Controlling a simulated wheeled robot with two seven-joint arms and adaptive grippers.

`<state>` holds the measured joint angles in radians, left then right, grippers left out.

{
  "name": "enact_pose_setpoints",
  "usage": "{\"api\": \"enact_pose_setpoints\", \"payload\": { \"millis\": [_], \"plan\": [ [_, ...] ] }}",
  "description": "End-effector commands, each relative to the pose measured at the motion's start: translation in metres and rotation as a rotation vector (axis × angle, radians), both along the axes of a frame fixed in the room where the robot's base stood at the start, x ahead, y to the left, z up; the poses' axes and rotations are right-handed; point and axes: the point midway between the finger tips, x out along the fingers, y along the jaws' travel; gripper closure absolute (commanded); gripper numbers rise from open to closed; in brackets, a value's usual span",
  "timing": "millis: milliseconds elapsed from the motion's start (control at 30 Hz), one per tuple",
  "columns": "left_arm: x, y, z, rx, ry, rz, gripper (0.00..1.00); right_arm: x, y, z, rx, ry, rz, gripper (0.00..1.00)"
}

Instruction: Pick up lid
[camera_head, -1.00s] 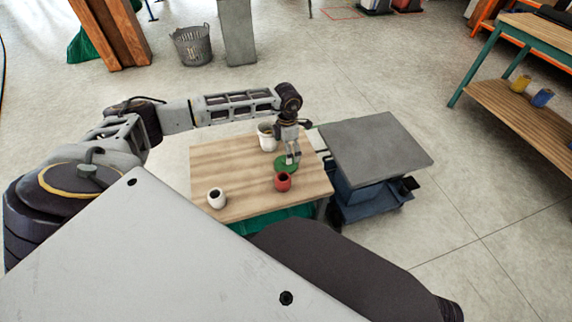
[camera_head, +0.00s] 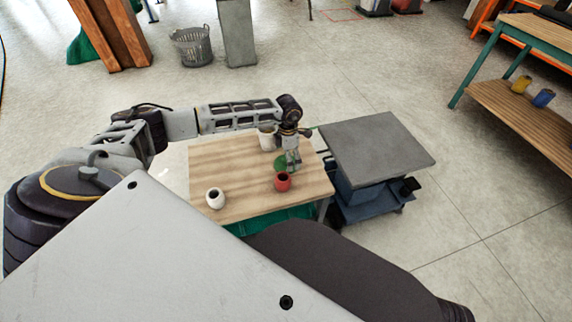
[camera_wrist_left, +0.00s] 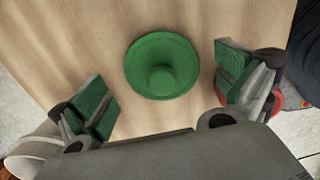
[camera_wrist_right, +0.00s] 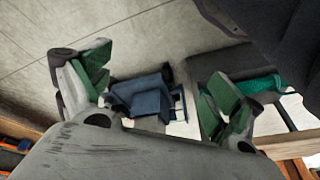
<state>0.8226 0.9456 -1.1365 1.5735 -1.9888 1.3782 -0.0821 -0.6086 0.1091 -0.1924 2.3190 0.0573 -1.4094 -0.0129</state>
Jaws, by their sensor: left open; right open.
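A round green lid with a central knob (camera_wrist_left: 162,66) lies on the wooden table top; in the head view it shows partly behind my left gripper (camera_head: 281,162). My left gripper (camera_head: 292,165) is above the table at the lid. In the left wrist view its green-padded fingers (camera_wrist_left: 165,88) are open wide, one on each side of the lid, with nothing between them in their grip. My right gripper (camera_wrist_right: 155,85) is open and empty in the right wrist view, away from the table top; it is hidden in the head view.
On the table (camera_head: 225,165) stand a red pot (camera_head: 282,181) close to my left gripper, a white pot (camera_head: 215,198) at front left and a white cup (camera_head: 266,138) behind. A grey-topped cart (camera_head: 375,150) stands to the right. The table's left half is mostly clear.

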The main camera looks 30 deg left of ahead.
Motion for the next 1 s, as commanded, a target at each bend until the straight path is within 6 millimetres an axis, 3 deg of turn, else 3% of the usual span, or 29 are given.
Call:
{"api": "enact_pose_setpoints", "payload": {
  "millis": [200, 733, 1000],
  "plan": [
    [-0.001, -0.001, -0.021, 0.0, 0.001, -0.001, 0.0, -0.001, 0.002, 0.011, 0.008, -0.017, 0.003, 0.08],
    [0.0, 0.0, -0.022, 0.0, 0.0, -0.002, 0.0, -0.001, 0.002, 0.013, 0.008, -0.019, 0.006, 0.08],
    [0.0, 0.0, -0.022, 0.0, 0.0, -0.001, 0.35, -0.002, 0.001, 0.011, 0.007, -0.013, 0.005, 0.08]
  ]
}}
